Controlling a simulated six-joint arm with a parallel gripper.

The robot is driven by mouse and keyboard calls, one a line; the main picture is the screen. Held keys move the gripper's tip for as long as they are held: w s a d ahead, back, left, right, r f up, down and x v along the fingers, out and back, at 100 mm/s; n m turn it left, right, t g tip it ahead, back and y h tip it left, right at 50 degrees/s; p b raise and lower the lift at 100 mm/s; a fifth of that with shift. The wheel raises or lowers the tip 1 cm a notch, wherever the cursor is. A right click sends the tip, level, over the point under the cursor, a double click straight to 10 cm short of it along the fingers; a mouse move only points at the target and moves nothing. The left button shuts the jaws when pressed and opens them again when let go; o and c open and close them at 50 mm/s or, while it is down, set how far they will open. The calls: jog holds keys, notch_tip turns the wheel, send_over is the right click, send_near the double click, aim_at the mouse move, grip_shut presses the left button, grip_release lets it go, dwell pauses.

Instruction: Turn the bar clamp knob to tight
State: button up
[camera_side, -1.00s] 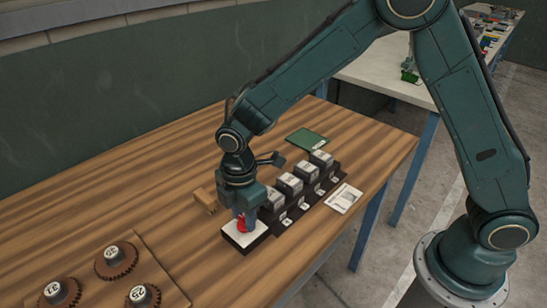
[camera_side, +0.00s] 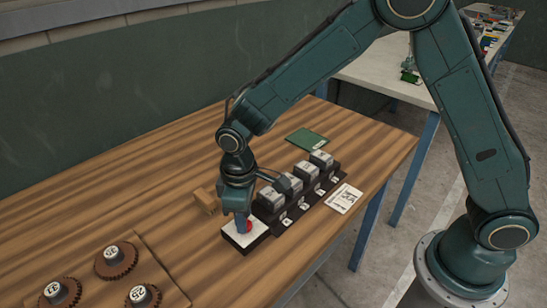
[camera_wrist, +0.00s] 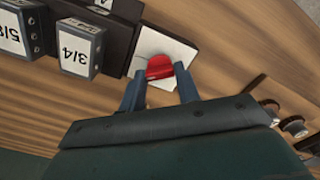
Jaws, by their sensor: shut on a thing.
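The red knob (camera_wrist: 160,67) sits on a white plate (camera_wrist: 188,50) with a dark edge. My gripper (camera_side: 243,222) points down over the plate and is shut on the knob. In the wrist view the two fingers of my gripper (camera_wrist: 160,82) stand on either side of the knob, which is partly hidden by them. Any tight mark cannot be read.
A dark rack (camera_side: 283,226) with several grey labelled blocks stands right beside the plate. A small wooden block (camera_side: 206,201) lies to the left. Several numbered gears (camera_side: 115,261) lie at front left. A green booklet (camera_side: 306,139) and a white card (camera_side: 343,198) lie further right.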

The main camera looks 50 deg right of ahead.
jog(key=m, duration=0.7)
dwell(0.4)
jog(key=o, duration=1)
jog(key=shift+c, duration=0.2)
jog(key=shift+r, duration=0.1)
notch_tip(320, 180, up, 14)
dwell(0.4)
